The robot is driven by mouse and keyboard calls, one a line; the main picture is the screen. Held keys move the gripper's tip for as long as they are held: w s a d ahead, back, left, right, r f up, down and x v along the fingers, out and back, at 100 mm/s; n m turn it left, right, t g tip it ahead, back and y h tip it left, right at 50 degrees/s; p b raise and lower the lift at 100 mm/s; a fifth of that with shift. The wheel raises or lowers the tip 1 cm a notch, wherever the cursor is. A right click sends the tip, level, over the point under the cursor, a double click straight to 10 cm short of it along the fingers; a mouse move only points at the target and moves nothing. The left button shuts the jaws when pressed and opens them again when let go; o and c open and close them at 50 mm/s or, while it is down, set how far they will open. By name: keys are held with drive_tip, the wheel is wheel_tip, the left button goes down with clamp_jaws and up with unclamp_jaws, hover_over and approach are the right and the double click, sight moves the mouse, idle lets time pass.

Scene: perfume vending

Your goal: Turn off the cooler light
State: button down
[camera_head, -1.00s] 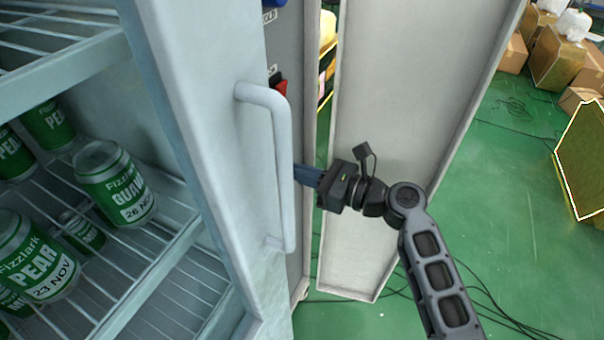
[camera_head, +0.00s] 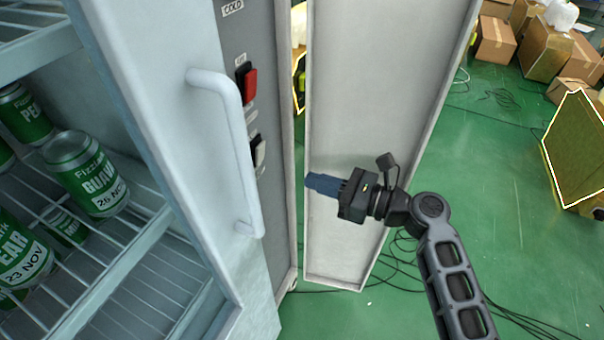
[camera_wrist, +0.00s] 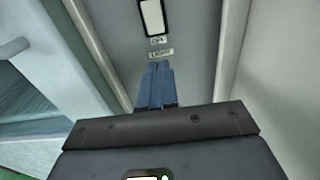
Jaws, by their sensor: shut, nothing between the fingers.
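The cooler's grey control panel (camera_head: 262,110) stands beside the white door handle (camera_head: 232,150). It carries a red rocker switch (camera_head: 247,82) and, below it, a pale switch in a black frame (camera_head: 258,153). In the wrist view, a white rocker switch (camera_wrist: 152,17) in a black frame sits above my fingers, with a small label below it. A second label (camera_wrist: 161,53), which seems to read LIGHT, is just past my fingertips. My gripper (camera_head: 310,181) has blue fingers, shut and empty, to the right of the panel. Contact with the panel cannot be told.
An open white panel door (camera_head: 370,110) stands behind my gripper. Green-labelled cans (camera_head: 85,172) stand on wire shelves at left. Cardboard boxes (camera_head: 495,40) and a yellow-outlined box (camera_head: 578,150) are at right. Cables lie on the green floor.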

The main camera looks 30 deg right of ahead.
drive_tip(key=shift+f+v, duration=0.2)
drive_tip(key=shift+v, duration=0.9)
drive_tip(key=shift+f+v, duration=0.25)
drive_tip(key=shift+v, duration=0.8)
drive_tip(key=s+a+f+n+g+h, duration=0.1)
drive_tip(key=s+a+f+n+h, duration=0.1)
drive_tip(key=s+f+n+h, duration=0.45)
drive_tip(key=s+a+f+n+g+h, duration=0.1)
drive_tip(key=s+a+f+n+h, duration=0.2)
drive_tip(key=s, duration=0.7)
drive_tip(key=s+r+n+t, duration=0.2)
drive_tip(key=s+r+n, duration=1.4)
drive_tip(key=n, duration=0.3)
drive_tip(key=shift+s+r+t+h, duration=0.25)
drive_tip(key=shift+r+t+h, duration=0.1)
drive_tip(key=shift+t+h, duration=0.1)
drive_tip(key=shift+a+n, duration=0.15)
drive_tip(key=shift+n, duration=0.1)
